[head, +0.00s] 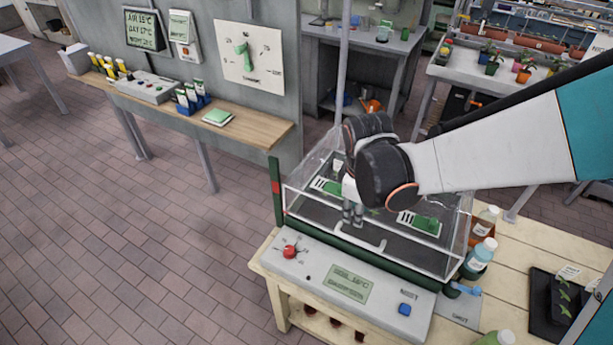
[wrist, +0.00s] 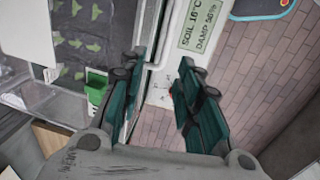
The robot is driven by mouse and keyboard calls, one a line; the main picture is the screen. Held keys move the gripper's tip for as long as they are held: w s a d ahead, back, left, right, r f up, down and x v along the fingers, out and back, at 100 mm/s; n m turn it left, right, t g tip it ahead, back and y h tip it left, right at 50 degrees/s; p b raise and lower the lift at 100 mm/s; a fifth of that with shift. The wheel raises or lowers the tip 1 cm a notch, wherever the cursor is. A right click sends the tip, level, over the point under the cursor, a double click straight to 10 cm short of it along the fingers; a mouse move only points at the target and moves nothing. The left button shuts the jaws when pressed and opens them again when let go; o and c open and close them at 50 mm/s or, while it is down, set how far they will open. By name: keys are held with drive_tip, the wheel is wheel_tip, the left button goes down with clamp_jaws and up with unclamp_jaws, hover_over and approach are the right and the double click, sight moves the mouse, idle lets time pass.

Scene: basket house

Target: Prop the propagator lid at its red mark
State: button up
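The propagator has a clear lid (head: 300,190) over a dark green base (head: 340,243). The lid appears to lie down on the base. A white handle (head: 372,246) shows at the lid's front. A green post (head: 275,168) stands at the left front corner, with a red mark (head: 278,190) partway up it. My gripper (head: 353,215) points down at the lid's front, close to the handle. In the wrist view my gripper (wrist: 158,95) has its fingers apart, with the lid's front edge passing between them. I cannot tell whether they touch the handle.
A control box (head: 345,285) with a red knob (head: 290,251) and a blue button (head: 404,309) sits in front of the propagator. Bottles (head: 480,256) stand to its right, near a dark tray (head: 556,305). A wall shelf (head: 240,125) is behind left. The floor at left is clear.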

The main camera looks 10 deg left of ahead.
sight(351, 237)
wheel_tip(351, 237, down, 11)
drive_tip(key=b, duration=0.7)
drive_tip(key=shift+w+f, duration=0.15)
clamp_jaws()
